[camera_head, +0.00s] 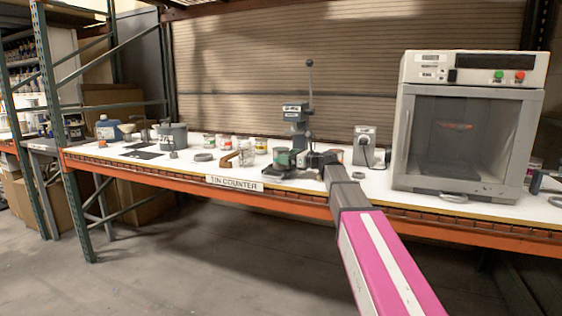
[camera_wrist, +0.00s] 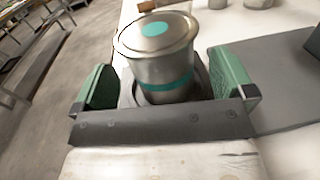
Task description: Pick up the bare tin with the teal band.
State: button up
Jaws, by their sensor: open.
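The bare metal tin (camera_wrist: 158,62) has a teal band around its lower part and a teal dot on its lid. In the wrist view it stands between the two green finger pads of my gripper (camera_wrist: 164,86). The gripper is open, with a visible gap between the tin and the right pad; the left pad is also apart from it. The gripper's dark crossbar hides the tin's foot. In the head view my gripper (camera_head: 301,160) is over the counter by the lever press, and I cannot clearly make out the tin there.
The lever press (camera_head: 296,113) stands just behind my gripper. A grey machine (camera_head: 364,146) and a large glass-fronted cabinet (camera_head: 465,140) stand to the right. Several small tins and jars (camera_head: 261,145) stand left on the white counter (camera_head: 190,167), whose front edge is orange.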

jog(key=shift+x, duration=1.1)
jog(key=c, duration=1.1)
jog(key=shift+r, duration=0.2)
